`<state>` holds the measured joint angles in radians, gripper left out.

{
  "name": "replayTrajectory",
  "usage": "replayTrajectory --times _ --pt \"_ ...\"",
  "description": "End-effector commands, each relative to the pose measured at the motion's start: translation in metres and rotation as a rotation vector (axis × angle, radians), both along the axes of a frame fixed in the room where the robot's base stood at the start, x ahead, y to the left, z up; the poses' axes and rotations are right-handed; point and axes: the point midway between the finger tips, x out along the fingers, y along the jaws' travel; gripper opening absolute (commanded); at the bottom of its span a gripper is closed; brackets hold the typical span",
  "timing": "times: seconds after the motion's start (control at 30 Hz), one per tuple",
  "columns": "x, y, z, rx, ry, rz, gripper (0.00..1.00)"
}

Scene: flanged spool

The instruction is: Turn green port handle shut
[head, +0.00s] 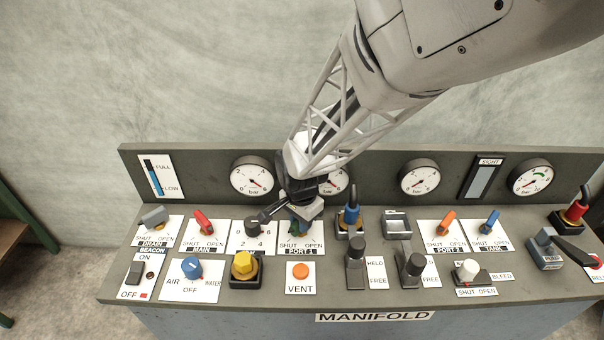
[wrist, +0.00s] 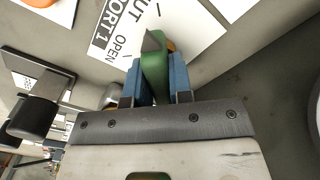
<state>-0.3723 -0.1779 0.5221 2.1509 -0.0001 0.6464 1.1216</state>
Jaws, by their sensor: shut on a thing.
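The green port handle (wrist: 155,72) stands on the white plate (wrist: 185,35) labelled PORT 1, with SHUT and OPEN marks. In the wrist view it sits between the two blue finger pads of my gripper (wrist: 160,84), which is shut on it. The handle's dark pointed end shows beyond the pads, by the lettering. In the head view my gripper (head: 299,222) comes down on the PORT 1 plate (head: 314,238) and hides most of the handle. Exactly which mark the handle points at, I cannot tell.
A black knob (head: 253,227) with a dark lever stands close left of my gripper, and a blue-topped valve (head: 351,216) close right. The orange VENT button (head: 300,271) is in front. Gauges (head: 252,176) line the back panel behind.

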Motion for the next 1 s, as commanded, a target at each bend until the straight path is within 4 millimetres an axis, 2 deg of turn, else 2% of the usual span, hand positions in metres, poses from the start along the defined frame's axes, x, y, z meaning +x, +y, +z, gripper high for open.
replayTrajectory --times 0.57,0.6,0.77,1.0 --pt "-0.0003 0.0001 0.0000 0.001 0.001 -0.053 0.00" --pt "-0.0003 0.0001 0.0000 0.001 0.001 -0.053 0.22" --pt "-0.0002 0.0001 0.0000 0.000 0.000 -0.052 0.46" --pt "-0.0001 0.0001 0.0001 0.000 0.000 -0.052 0.46"
